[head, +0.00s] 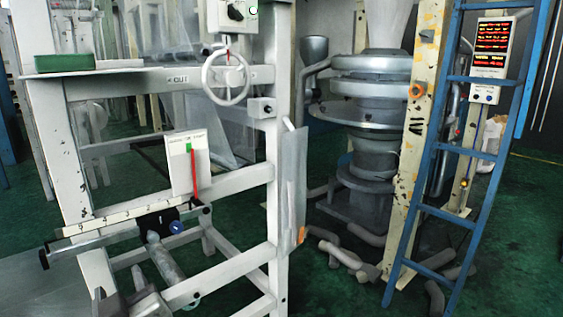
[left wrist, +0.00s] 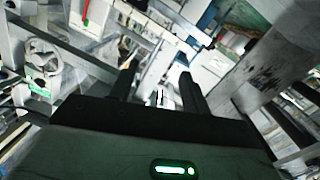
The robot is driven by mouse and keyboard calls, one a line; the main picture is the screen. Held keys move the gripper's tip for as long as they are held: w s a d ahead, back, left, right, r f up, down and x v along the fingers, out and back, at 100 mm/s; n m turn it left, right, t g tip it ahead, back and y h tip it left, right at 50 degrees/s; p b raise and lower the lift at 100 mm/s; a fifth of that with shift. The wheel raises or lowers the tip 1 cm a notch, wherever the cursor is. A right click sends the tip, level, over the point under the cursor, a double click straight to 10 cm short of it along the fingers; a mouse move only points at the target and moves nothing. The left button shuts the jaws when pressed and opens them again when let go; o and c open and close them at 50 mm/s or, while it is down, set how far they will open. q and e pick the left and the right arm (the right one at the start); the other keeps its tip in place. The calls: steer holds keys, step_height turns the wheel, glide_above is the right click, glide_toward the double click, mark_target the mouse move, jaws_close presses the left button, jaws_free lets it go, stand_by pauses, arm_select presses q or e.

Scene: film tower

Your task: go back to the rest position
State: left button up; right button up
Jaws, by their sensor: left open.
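In the left wrist view my left gripper (left wrist: 157,82) shows two dark fingers standing well apart, with nothing between them. Its dark body with a lit green strip fills the bottom of that view. Beyond the fingers lie pale machine parts, too tilted and cluttered to name surely. In the head view I cannot clearly make out the gripper among the pale parts at the bottom left. My right gripper does not show in either view.
A white machine frame (head: 232,180) with a handwheel (head: 226,78) and a white box with a red lever (head: 187,163) fills the left. A blue ladder (head: 473,154) leans at the right, near a lit display panel (head: 491,49). Green floor (head: 520,250) is clear at far right.

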arm_select(q)
steer(key=d+f+m+h, duration=0.3)
steer(key=f+m+h, duration=0.15)
steer(key=f, duration=0.35)
steer(key=s+d+f+m+g+h+p, duration=0.3)
steer(key=s+d+f+m+h, duration=0.4)
steer(key=s+f, duration=0.4)
steer(key=shift+s+d+f+m+g+h+p, duration=0.35)
steer(key=shift+s+d+h, duration=0.3)
steer(key=shift+h, duration=0.3)
stand_by(2.8)
